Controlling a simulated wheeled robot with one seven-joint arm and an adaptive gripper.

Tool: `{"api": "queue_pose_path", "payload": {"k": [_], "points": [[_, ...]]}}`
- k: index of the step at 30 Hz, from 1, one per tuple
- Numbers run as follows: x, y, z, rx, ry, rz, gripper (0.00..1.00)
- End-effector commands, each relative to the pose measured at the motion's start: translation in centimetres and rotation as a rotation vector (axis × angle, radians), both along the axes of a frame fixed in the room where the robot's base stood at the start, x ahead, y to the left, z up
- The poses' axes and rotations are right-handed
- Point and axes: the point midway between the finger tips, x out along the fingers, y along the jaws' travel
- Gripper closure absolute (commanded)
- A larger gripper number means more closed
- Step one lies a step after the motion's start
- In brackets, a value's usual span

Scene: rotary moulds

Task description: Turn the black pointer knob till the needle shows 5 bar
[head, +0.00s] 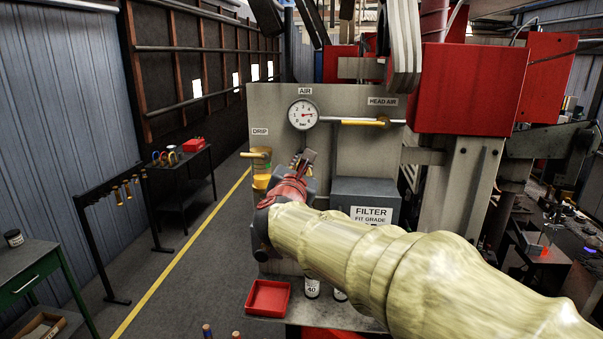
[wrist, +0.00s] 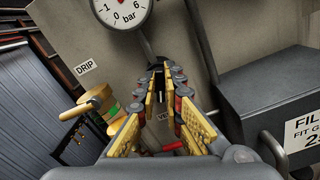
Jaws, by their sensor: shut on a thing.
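The round white pressure gauge (head: 303,114) is on the grey panel under the AIR label. Its red needle points right, close to the 5 as far as I can read; the wrist view shows only the gauge's lower part (wrist: 123,11). My gripper (head: 306,158) reaches the panel below the gauge. In the wrist view its fingers (wrist: 159,74) close together at the panel, shut on the black pointer knob.
A yellow DRIP valve and bowl (head: 261,168) are close left of my gripper. A grey FILTER box (head: 366,199) juts out at right. A pipe with a brass part (head: 368,122) runs right from the gauge. A red tray (head: 268,298) lies below.

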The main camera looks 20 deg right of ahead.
Motion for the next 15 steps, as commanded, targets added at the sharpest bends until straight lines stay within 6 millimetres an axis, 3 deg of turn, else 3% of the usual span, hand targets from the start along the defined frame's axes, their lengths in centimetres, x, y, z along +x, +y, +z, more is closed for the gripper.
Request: {"api": "queue_pose_path", "payload": {"k": [9,10,15], "points": [[0.0,0.0,0.1,0.005,-0.002,0.0,1.0],[0.0,0.0,0.1,0.005,-0.002,0.0,0.91],[0.0,0.0,0.08,0.004,-0.002,0.0,0.81]]}}
